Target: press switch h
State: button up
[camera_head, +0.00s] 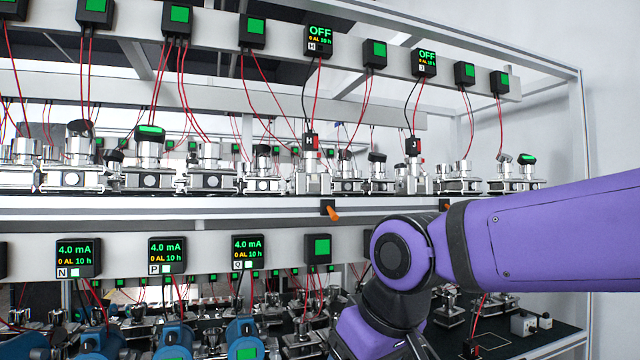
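The display labelled H (318,40) is on the upper rail and reads OFF, 0 AL, 10 h. Below it, wires run to a red and black connector marked H (310,142) on a metal transmitter. On the shelf edge below that is a small black switch box with an orange lever (331,211), tilted down to the right. It carries no letter that I can read. My purple arm comes in from the right and bends downward, close to the right of this lever in the picture. My gripper is not in view.
The display labelled J (425,62) also reads OFF. Another black switch box (445,204) shows just above my arm. Lower displays N (77,258), P (167,254) and Q (247,251) read 4.0 mA. Metal transmitters crowd the upper shelf, with loose wires hanging around them.

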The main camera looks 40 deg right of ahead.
aim_at(334, 216)
jog(key=i+l+z, duration=0.25)
jog(key=i+z, duration=0.3)
jog(key=k+l, duration=0.1)
jog(key=l, duration=0.7)
jog(key=k+l+u, duration=0.1)
jog(key=l, duration=0.3)
jog(key=k+l, duration=0.15)
jog(key=l, duration=0.25)
jog(key=k+l, duration=0.1)
jog(key=l, duration=0.3)
jog(key=i+u, duration=0.05)
